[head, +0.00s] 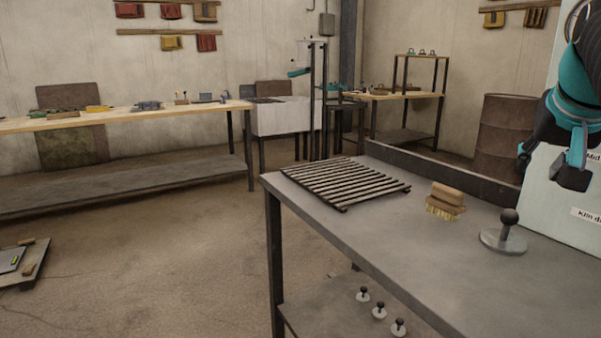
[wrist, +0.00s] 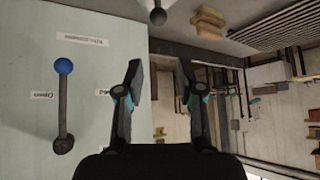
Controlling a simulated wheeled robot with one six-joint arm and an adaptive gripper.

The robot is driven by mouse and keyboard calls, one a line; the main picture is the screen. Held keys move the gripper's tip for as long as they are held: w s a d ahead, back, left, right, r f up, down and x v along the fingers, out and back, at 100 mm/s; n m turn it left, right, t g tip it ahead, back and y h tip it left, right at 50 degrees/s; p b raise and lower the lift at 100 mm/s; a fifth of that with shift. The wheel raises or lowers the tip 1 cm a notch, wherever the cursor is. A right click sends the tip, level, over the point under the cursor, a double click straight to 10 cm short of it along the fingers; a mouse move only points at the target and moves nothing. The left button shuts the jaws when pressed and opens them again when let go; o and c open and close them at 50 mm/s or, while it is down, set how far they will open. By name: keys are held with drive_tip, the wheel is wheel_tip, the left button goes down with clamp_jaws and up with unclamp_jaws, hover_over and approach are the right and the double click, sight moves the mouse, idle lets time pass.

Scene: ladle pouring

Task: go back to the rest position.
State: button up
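My gripper (head: 547,168) is at the right edge of the head view, raised above the grey bench (head: 350,232) and in front of a pale cabinet (head: 567,215). In the wrist view my gripper (wrist: 158,82) shows two fingers apart with nothing between them. The wrist picture is upside down. A lever with a blue ball knob (wrist: 63,66) is on the cabinet's pale panel, beside the fingers and apart from them. A label next to it reads "Open".
On the bench are a slatted rack (head: 345,182), a brush (head: 445,202) and a round lid with a black knob (head: 503,235). A rusty barrel (head: 503,138) stands behind. Several small knobbed pieces (head: 379,311) are on the lower shelf. The floor at left is mostly clear.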

drive_tip(key=a+f+n+y, duration=0.1)
drive_tip(key=a+f+n, duration=0.1)
drive_tip(key=a, duration=0.4)
drive_tip(key=w+a+f+n+y, duration=0.1)
drive_tip(key=a+f+n+y, duration=0.1)
drive_tip(key=a+f, duration=0.3)
drive_tip(key=a+f+n+y, duration=0.1)
drive_tip(key=a+f, duration=0.2)
drive_tip(key=a, duration=0.5)
drive_tip(key=shift+w+f+n+y, duration=0.25)
drive_tip(key=shift+n+y, duration=0.15)
drive_tip(key=s+a+f+n+y, duration=0.1)
drive_tip(key=s+a+f+n, duration=0.1)
drive_tip(key=s+a+f, duration=0.3)
drive_tip(key=s+a+f+n, duration=0.1)
drive_tip(key=a+f, duration=0.2)
drive_tip(key=f, duration=0.4)
drive_tip(key=s+d+f+m+g+h, duration=0.1)
drive_tip(key=s+d+f, duration=0.2)
drive_tip(key=f, duration=0.3)
drive_tip(key=shift+s+f+m+h+p, duration=0.3)
drive_tip(key=shift+s+m+p, duration=0.1)
drive_tip(key=shift+s, duration=0.15)
